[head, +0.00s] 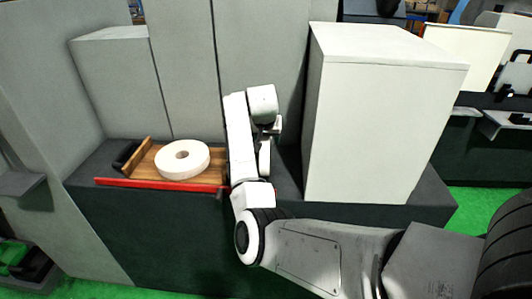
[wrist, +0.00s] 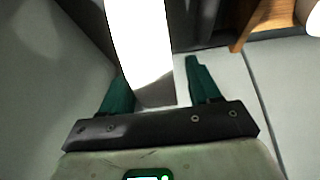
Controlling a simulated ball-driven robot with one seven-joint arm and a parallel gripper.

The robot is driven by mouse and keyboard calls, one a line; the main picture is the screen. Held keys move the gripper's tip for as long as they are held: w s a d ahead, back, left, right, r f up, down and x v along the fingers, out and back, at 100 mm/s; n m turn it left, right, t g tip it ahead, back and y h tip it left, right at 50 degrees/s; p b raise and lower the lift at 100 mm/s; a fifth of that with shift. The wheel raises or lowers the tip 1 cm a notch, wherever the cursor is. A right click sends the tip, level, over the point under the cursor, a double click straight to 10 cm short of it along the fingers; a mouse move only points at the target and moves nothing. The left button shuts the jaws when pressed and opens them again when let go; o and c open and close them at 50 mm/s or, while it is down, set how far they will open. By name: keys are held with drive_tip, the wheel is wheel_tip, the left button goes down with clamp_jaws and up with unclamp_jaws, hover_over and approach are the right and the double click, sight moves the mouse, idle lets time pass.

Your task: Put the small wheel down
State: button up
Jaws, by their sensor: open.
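My gripper (wrist: 156,64) is open in the wrist view, with its two dark green fingers apart. A bright white, overexposed shape (wrist: 138,40) stands lengthwise between the fingers. It may be the small wheel seen edge-on, but I cannot tell for sure, nor whether a finger touches it. In the head view my arm hides most of the gripper. A thick white wheel (head: 170,163) with a centre hole lies flat on a wooden tray (head: 142,172), left of my arm. The tray's wooden edge (wrist: 262,22) shows at the upper right of the wrist view, beside a pale rounded part.
The tray sits on a dark ledge (head: 85,165) behind a red strip (head: 150,184). A large white box-shaped housing (head: 380,130) stands close right of my arm. Grey panels (head: 185,70) rise behind. A grey block stands at the back left.

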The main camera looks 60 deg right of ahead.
clamp_jaws()
idle(0.5)
idle(0.8)
drive_tip(key=shift+w+r, duration=0.1)
drive_tip(key=shift+r, duration=0.1)
